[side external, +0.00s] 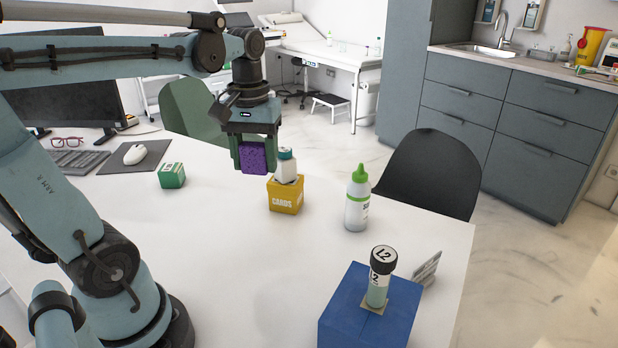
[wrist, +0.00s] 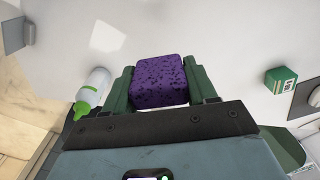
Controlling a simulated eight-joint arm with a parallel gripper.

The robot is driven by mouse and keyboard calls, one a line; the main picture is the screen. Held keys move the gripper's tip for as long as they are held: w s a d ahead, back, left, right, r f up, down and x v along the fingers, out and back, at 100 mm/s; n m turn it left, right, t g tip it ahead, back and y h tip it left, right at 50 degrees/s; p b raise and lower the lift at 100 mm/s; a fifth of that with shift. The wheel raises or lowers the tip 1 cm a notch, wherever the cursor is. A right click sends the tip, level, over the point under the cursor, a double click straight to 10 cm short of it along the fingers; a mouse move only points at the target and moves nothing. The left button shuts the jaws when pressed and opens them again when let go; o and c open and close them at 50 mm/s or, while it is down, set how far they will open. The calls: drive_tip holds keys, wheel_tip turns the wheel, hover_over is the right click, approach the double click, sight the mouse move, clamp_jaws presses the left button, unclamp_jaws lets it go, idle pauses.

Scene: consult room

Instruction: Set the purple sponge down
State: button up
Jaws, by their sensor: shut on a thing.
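The purple sponge (side external: 253,157) is a speckled block held between the fingers of my gripper (side external: 254,164). In the wrist view the sponge (wrist: 160,82) sits between the two green fingers, and my gripper (wrist: 161,90) is shut on it. The sponge appears to hang above the white table (side external: 235,250), near its far side. In the side view it is just left of a yellow cards box (side external: 286,198) with a small white bottle (side external: 287,172) on top. The gap under the sponge is hard to judge.
A green-capped bottle (side external: 357,200) stands to the right. A blue block (side external: 345,310) with a labelled vial (side external: 378,285) is at the front right. The table's middle is clear.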

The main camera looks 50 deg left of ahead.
drive_tip(key=w+a+n, duration=0.4)
drive_tip(key=w+a, duration=0.1)
drive_tip(key=a, duration=0.5)
drive_tip(key=n, duration=0.5)
hover_over(238, 188)
wheel_tip(238, 188, down, 2)
drive_tip(key=f, duration=0.1)
wheel_tip(238, 188, down, 15)
drive_tip(key=shift+w+f, duration=0.1)
drive_tip(key=shift+f, duration=0.05)
drive_tip(key=shift+f, duration=0.1)
drive_tip(key=o, duration=1)
wheel_tip(238, 188, up, 12)
drive_tip(key=shift+r, duration=0.1)
